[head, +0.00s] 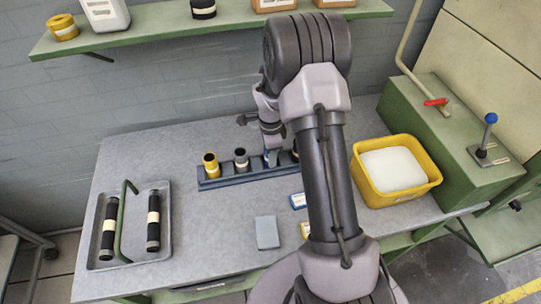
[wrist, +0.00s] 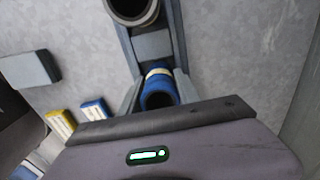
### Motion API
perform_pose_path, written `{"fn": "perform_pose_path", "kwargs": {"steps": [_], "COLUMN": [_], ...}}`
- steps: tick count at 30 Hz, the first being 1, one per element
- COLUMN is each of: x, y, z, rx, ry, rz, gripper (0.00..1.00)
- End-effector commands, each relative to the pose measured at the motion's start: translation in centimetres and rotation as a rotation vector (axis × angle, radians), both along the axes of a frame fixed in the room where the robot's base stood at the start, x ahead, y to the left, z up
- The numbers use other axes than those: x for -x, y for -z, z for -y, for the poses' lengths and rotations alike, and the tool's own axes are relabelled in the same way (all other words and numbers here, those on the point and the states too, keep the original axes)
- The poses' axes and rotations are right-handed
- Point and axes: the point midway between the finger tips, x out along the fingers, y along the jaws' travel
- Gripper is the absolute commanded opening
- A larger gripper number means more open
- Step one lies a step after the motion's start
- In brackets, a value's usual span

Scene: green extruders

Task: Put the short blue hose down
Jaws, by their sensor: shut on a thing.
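The short blue hose (wrist: 158,93), with a pale yellow band, is between the fingers of my gripper (wrist: 160,88) in the wrist view. My gripper is shut on it. The hose is in line with the blue-grey rack (wrist: 151,45); I cannot tell whether it is seated or just above.
A yellow bin (head: 430,183) with white contents stands right. A metal tray (head: 130,258) at left holds two black hoses (head: 153,222) and a green bent rod (head: 120,220). A grey block (head: 267,232) and small blue and yellow boxes (head: 298,201) lie in front of the rack.

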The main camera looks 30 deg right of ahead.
Motion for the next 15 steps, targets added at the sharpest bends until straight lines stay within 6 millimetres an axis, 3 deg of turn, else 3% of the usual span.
{"fn": "perform_pose_path", "kwargs": {"steps": [8, 9, 12, 15], "x": [-0.04, -0.02, -0.02, -0.02], "y": [0.19, 0.23, 0.11, 0.09], "z": [0.01, 0.01, 0.01, 0.01], "rx": [0.001, 0.001, 0.001, 0.001], "ry": [0.001, 0.001, 0.001, 0.001], "rz": [0.002, 0.002, 0.002, 0.002], "gripper": [0.00, 0.41, 0.60, 0.61]}}
